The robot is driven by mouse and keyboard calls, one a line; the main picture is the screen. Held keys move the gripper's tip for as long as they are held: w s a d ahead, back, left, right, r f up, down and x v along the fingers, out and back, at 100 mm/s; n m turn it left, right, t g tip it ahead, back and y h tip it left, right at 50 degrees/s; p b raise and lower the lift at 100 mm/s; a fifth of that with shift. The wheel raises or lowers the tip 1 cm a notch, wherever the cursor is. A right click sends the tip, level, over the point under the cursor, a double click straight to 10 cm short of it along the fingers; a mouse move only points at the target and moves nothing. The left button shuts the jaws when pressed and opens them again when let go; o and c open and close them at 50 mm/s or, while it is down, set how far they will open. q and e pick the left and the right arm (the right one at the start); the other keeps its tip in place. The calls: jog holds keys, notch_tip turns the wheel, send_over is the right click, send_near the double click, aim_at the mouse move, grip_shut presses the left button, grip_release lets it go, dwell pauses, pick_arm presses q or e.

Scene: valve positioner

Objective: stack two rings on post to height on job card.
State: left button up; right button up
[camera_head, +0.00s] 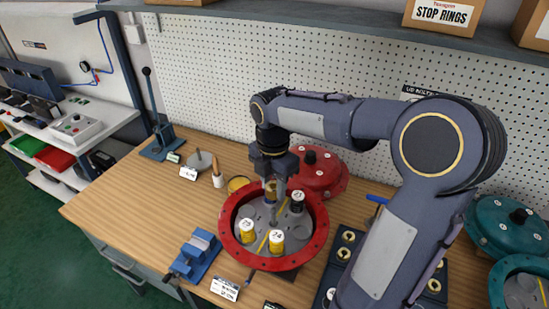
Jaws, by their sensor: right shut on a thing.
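A round red housing (310,225) stands open on the wooden bench. Inside it are yellow cylinders with white numbered caps, one at the left (247,233) and one at the front (276,241), and a dark capped post (297,202) at the right. My right gripper (275,187) points down over the back of the housing. It is shut on a small yellowish piece (269,186), partly hidden by the fingers; I cannot tell if this is a ring or whether it touches a post. A printed card (224,288) lies in front of the housing, too small to read. My left gripper is not in view.
A red lid (318,172) lies behind the housing. A blue vise (195,256) stands at the left front. A dark tray (346,244) with small round parts is at the right, partly behind my right arm.

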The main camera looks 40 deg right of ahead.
aim_at(273, 208)
jog(key=shift+w+r, duration=0.1)
jog(key=shift+r, duration=0.05)
jog(key=shift+f+b, duration=2.15)
jog(key=shift+f, duration=0.15)
jog(key=shift+f, duration=0.3)
jog(key=shift+f+b, duration=1.65)
jog(key=shift+f, duration=0.45)
jog(key=o, duration=1.1)
jog(key=shift+r, duration=0.1)
